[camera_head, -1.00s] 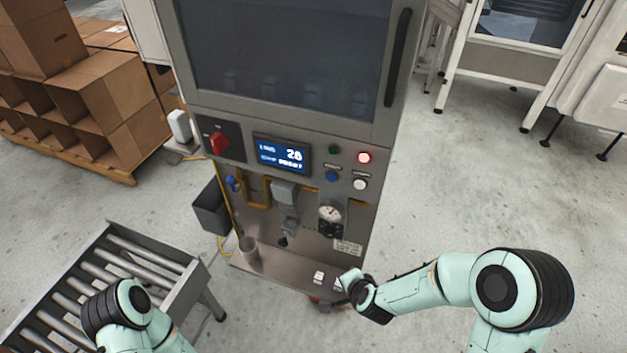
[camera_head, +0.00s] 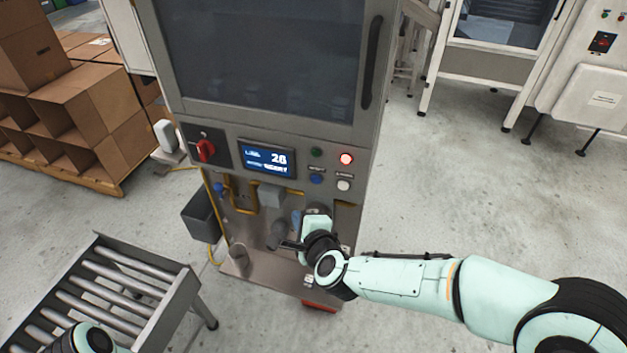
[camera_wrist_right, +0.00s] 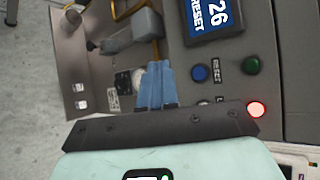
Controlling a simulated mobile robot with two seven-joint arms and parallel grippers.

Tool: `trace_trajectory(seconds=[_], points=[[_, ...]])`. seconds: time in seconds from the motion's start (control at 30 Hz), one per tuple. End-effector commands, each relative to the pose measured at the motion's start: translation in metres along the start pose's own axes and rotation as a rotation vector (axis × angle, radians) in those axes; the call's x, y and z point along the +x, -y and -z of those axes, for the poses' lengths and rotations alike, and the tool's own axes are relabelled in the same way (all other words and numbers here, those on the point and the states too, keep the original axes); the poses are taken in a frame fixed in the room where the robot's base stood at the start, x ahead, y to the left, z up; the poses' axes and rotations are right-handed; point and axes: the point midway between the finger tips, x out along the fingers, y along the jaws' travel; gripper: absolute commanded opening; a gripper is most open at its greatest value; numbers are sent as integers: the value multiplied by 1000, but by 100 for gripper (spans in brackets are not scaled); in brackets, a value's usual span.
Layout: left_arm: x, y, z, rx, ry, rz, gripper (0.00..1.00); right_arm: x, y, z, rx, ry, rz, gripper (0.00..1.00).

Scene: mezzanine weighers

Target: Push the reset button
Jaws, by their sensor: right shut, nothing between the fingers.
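The blue button (camera_head: 316,179) is on the machine's front panel, right of the display. In the right wrist view the blue button (camera_wrist_right: 199,73) has a RESET label beside it. My right gripper (camera_wrist_right: 157,68) is shut and empty, its blue fingers together beside the button and apart from it in the picture. In the head view my right gripper (camera_head: 297,216) is below the button row, partly hidden by my wrist. My left gripper is out of view; only part of my left arm shows at the bottom left.
The display (camera_head: 266,159) reads 26. Near the blue button are a green button (camera_head: 316,152), a lit red light (camera_head: 346,159) and a white button (camera_head: 344,185). A red rotary switch (camera_head: 205,150) is on the left. A roller conveyor (camera_head: 173,316) stands at lower left.

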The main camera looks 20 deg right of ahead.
Motion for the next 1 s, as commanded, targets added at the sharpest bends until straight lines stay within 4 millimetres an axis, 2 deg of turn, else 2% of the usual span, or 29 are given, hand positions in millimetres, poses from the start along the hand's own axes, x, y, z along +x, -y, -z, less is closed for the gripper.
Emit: trace_trajectory(seconds=[0.23,0.7,1.0], points=[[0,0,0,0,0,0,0,6,4,5,-1,-2,1,0],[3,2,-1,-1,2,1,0,50,34,36,-1,-1,-1,0],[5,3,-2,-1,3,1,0,61,44,45,-2,-1,-1,0]])
